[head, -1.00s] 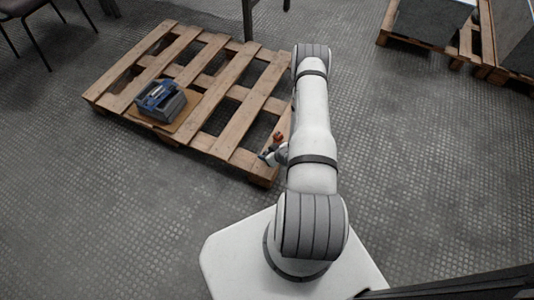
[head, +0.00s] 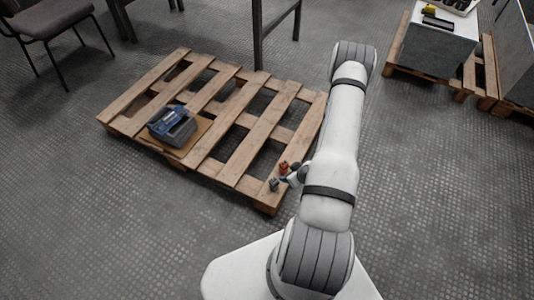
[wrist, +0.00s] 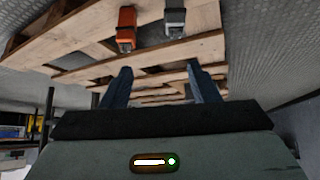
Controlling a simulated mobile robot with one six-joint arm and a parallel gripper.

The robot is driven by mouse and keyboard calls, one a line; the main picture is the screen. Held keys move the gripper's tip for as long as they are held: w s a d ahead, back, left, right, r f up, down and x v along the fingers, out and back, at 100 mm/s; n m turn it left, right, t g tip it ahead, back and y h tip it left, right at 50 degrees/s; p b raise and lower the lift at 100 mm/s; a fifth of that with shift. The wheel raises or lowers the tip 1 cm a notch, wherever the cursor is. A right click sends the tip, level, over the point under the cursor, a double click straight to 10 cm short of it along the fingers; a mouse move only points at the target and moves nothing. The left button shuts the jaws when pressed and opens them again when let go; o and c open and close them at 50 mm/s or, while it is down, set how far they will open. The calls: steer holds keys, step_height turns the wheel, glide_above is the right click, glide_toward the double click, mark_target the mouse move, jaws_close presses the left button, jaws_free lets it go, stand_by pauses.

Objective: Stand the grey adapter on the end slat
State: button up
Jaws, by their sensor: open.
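The grey adapter (head: 274,184) is on the pallet's end slat (head: 262,197), near the slat's front end, and appears to stand upright. It also shows in the wrist view (wrist: 175,20), beside an orange piece (wrist: 126,30). My gripper (wrist: 160,85) is open, with two dark blue fingers and nothing between them. Both pieces are beyond the fingertips and apart from them. In the head view my gripper (head: 292,176) is just right of the adapter, partly hidden by my wrist.
The orange piece (head: 284,168) stands close behind the adapter. A blue and grey unit (head: 173,127) sits on a board at the pallet's left. Gaps lie between the slats. A table leg (head: 257,40) stands behind the pallet. Front floor is clear.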

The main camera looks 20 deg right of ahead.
steer(key=w+a+r+g+h, duration=0.1)
steer(key=w+r+g+h, duration=0.1)
steer(key=r, duration=1)
steer(key=w+a+r+g+h, duration=0.1)
steer(key=w+r+g, duration=0.15)
steer(key=r, duration=0.95)
steer(key=s+a+r+m+g, duration=0.1)
steer(key=s+a+r, duration=0.7)
steer(key=r, duration=0.2)
steer(key=s+a+r+m+g+y, duration=0.1)
steer(key=s+a+r+m, duration=0.1)
steer(key=s+a+r, duration=0.6)
step_height(320, 180, up, 3)
steer(key=shift+s+f, duration=0.2)
steer(key=shift+s, duration=0.35)
